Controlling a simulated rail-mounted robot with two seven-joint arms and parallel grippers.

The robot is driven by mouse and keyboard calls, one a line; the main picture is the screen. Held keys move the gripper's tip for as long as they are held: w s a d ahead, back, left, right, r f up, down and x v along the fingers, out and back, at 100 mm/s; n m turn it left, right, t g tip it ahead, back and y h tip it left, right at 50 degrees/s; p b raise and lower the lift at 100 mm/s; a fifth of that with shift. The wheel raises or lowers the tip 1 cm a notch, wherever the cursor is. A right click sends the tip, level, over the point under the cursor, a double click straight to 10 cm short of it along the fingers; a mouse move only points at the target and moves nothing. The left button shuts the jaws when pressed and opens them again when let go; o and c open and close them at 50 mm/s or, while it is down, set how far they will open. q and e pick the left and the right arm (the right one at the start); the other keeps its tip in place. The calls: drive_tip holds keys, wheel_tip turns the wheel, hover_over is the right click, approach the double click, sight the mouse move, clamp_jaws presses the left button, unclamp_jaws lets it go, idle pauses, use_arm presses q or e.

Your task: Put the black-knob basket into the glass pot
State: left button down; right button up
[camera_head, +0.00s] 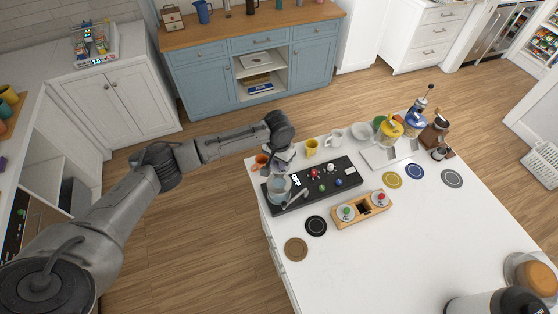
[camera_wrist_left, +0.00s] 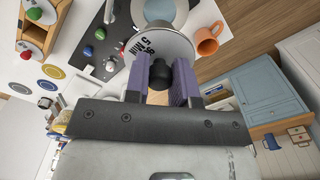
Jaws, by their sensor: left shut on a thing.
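My left gripper (camera_head: 283,158) is over the left end of the black mat. In the left wrist view its purple fingers (camera_wrist_left: 170,82) are shut on the black knob (camera_wrist_left: 160,74) of the black-knob basket, whose pale lid disc (camera_wrist_left: 142,50) has dark lettering. The glass pot (camera_head: 278,187) stands on the mat directly below, its handle pointing front right. The pot also shows behind the disc in the wrist view (camera_wrist_left: 167,8). I cannot tell how far the basket reaches into the pot. My right gripper is not in view.
A wooden rack (camera_head: 363,208) in front of the mat holds a green-knob and a red-knob basket, with an empty middle slot. An orange mug (camera_head: 261,160) stands close to the pot. Round coasters (camera_head: 316,226) lie nearby. The counter's front is clear.

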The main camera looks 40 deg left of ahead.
use_arm(q)
drive_tip(key=shift+f+b, duration=1.65)
drive_tip(key=shift+b, duration=0.25)
drive_tip(key=shift+f, duration=1.05)
drive_tip(key=shift+s+p, duration=0.1)
drive_tip(key=shift+p, duration=0.45)
drive_tip(key=shift+f+p, duration=0.1)
drive_tip(key=shift+p, duration=0.35)
drive_tip(key=shift+f, duration=0.1)
drive_tip(key=shift+f+b, duration=0.45)
drive_tip(key=shift+f, duration=0.7)
